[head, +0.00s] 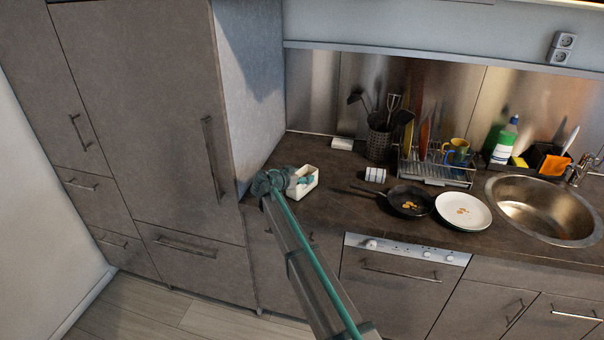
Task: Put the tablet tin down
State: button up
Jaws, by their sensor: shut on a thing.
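A white open-topped box, which looks like the tablet tin (309,188), is at the left end of the dark counter, by the tall cabinet. My gripper (301,181) reaches it from the left and is shut on it, apparently at the wall nearest my arm. My wrist hides the tin's left side. I cannot tell whether the tin's bottom touches the counter or is a little above it. Its contents are too small to make out.
Bare counter (338,187) lies right of the tin. Further right are a striped can (375,174), a dark pan (409,201), a white plate (463,211) and the sink (545,209). A utensil holder (379,143) and dish rack (437,171) stand behind. The tall cabinet (255,90) rises close on the left.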

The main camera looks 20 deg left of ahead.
jog(key=shift+f+b, duration=0.2)
jog(key=shift+b, duration=0.2)
jog(key=o, duration=1.4)
jog(key=shift+r, duration=0.15)
jog(key=shift+s+r+p, duration=0.1)
jog(key=shift+s+p, duration=0.05)
jog(key=shift+p, duration=0.15)
jog(key=b+v, duration=0.3)
jog(key=v, duration=0.8)
jog(key=shift+s+r+b, duration=0.1)
jog(key=shift+s+b, duration=0.25)
